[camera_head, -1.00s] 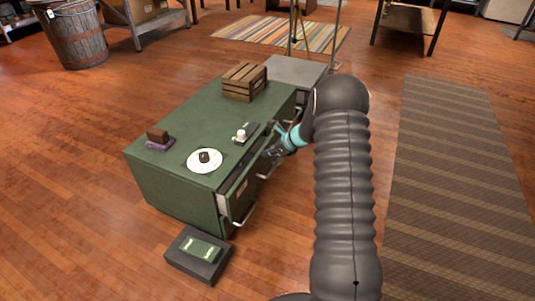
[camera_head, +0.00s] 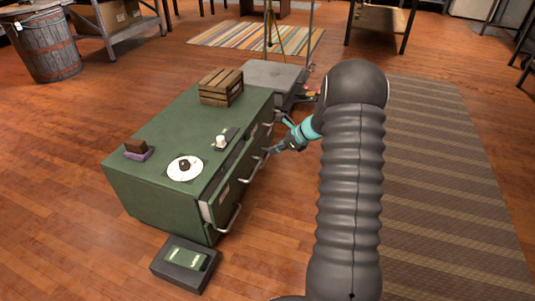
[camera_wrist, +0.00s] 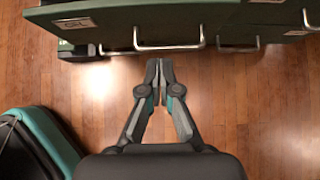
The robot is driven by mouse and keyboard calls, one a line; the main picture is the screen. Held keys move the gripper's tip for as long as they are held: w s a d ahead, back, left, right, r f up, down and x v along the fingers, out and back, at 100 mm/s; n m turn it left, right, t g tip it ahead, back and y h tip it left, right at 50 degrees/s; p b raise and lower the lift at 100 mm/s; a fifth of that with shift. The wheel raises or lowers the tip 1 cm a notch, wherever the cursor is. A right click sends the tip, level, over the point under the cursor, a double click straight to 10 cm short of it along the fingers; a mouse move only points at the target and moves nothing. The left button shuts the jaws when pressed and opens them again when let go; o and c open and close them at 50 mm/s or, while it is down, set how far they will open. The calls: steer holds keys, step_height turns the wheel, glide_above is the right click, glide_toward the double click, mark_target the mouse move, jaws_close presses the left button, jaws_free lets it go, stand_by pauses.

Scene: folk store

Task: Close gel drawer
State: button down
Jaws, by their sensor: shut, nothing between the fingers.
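The gel drawer (camera_head: 225,190) is at the near end of the green cabinet (camera_head: 160,181) and stands partly out, with a dark gap along its top edge. In the wrist view, the drawer front (camera_wrist: 120,24) carries a label that appears to read GEL, with a metal handle (camera_wrist: 168,46) below it. My gripper (camera_head: 272,150) is beside the drawer side of the cabinet, toward the far end of the gel drawer. In the wrist view its fingertips (camera_wrist: 158,66) are together and empty, just short of the handle and apart from it.
A wooden crate (camera_head: 221,88), a white plate (camera_head: 184,169) and small items stand on the cabinet top. A dark box with a green label (camera_head: 186,264) lies on the floor by the near end. Another drawer handle (camera_wrist: 240,49) is to the right. Floor beside the drawers is clear.

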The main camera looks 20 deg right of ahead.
steer(key=s+a+r+b, duration=0.1)
steer(key=s+a+r, duration=0.1)
steer(key=s+a, duration=0.2)
steer(key=b, duration=0.2)
glide_toward(231, 178)
step_height(231, 178, down, 4)
steer(key=a, duration=0.1)
steer(key=w+a, duration=0.1)
steer(key=shift+w+a+f+p, duration=0.15)
steer(key=shift+w+a+p, duration=0.15)
steer(key=shift+a, duration=0.1)
steer(key=shift+w+a, duration=0.4)
steer(key=shift+a, duration=0.05)
steer(key=shift+w, duration=0.15)
